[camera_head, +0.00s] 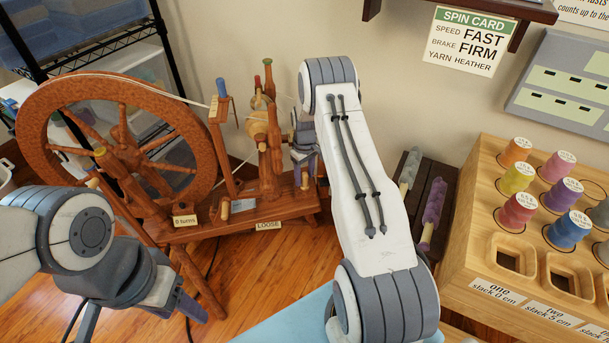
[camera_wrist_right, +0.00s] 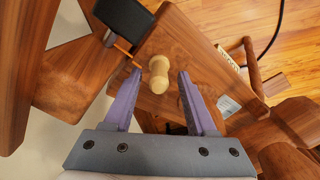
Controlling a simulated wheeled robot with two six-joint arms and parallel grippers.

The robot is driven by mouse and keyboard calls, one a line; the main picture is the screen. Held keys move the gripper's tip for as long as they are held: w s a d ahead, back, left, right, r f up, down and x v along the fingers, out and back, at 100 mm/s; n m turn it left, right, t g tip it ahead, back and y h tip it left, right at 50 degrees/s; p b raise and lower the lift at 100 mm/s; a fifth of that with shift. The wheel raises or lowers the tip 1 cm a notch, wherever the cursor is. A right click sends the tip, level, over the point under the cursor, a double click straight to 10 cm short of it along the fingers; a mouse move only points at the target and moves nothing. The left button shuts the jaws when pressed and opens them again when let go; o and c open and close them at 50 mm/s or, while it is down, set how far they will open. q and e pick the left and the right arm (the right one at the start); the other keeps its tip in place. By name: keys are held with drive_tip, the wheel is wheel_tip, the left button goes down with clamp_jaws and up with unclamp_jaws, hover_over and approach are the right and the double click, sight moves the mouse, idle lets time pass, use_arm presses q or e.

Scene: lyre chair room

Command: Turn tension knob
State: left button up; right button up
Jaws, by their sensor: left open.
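The wooden spinning wheel (camera_head: 118,150) stands at the left of the head view, with a LOOSE tag (camera_head: 268,225) on its base. A pale turned wooden knob (camera_wrist_right: 158,74) stands on the base in the right wrist view. My right gripper (camera_wrist_right: 160,74) is open, its purple fingers on either side of the knob with a gap at each side. In the head view my right arm partly hides this gripper. The knob shows small beside it (camera_head: 305,179). My left gripper (camera_head: 182,299) is open and empty at lower left, in front of the wheel.
A spin card (camera_head: 468,41) on the wall reads speed FAST, brake FIRM, yarn HEATHER. A wooden rack (camera_head: 470,215) with several coloured thread spools stands at right. A "0 turns" tag (camera_head: 185,220) is on the wheel base. Wire shelving stands at back left.

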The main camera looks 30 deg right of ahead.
sight(305, 173)
drive_tip(key=shift+r, duration=0.1)
wheel_tip(305, 173, up, 10)
drive_tip(key=shift+r+p, duration=0.15)
drive_tip(key=shift+p, duration=0.7)
